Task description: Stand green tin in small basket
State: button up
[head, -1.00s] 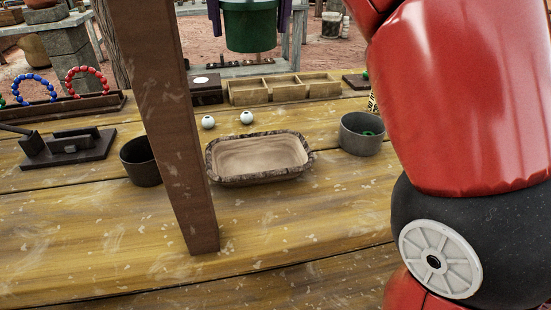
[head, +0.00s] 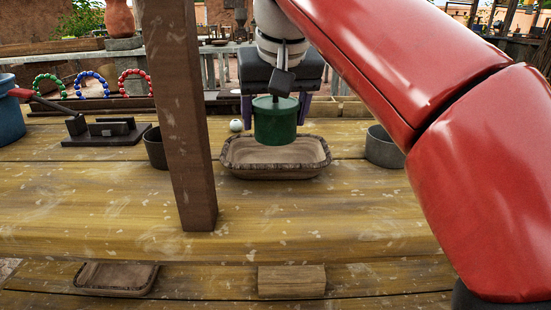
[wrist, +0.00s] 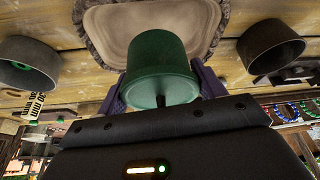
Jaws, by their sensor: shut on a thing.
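The green tin (head: 275,124) is upright in my gripper (head: 282,104), which is shut on it. The purple fingers show on both sides of the tin in the head view. In the wrist view the tin (wrist: 160,62) sits between the fingers of my gripper (wrist: 160,88). The small basket (head: 275,171) is a shallow, rounded tray with a braided rim on the table. The tin hangs over the back half of the basket, and its lower edge overlaps the basket's far rim in the head view. I cannot tell whether it touches the basket floor.
A wooden post (head: 178,110) stands left of the basket. A dark bowl (head: 156,148) is beside the post, and a grey bowl (head: 383,147) is right of the basket. A white ball (head: 236,126) lies behind the basket.

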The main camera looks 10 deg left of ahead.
aim_at(275, 141)
jog(key=shift+f+b, duration=0.85)
jog(key=shift+f, duration=1.55)
jog(key=shift+f, duration=0.1)
jog(key=shift+f, duration=0.1)
jog(key=o, duration=1.1)
jog(key=shift+c, duration=0.2)
jog(key=p+v, duration=0.4)
jog(key=v, duration=0.8)
jog(key=shift+d+p, duration=0.1)
jog(key=shift+p, duration=0.2)
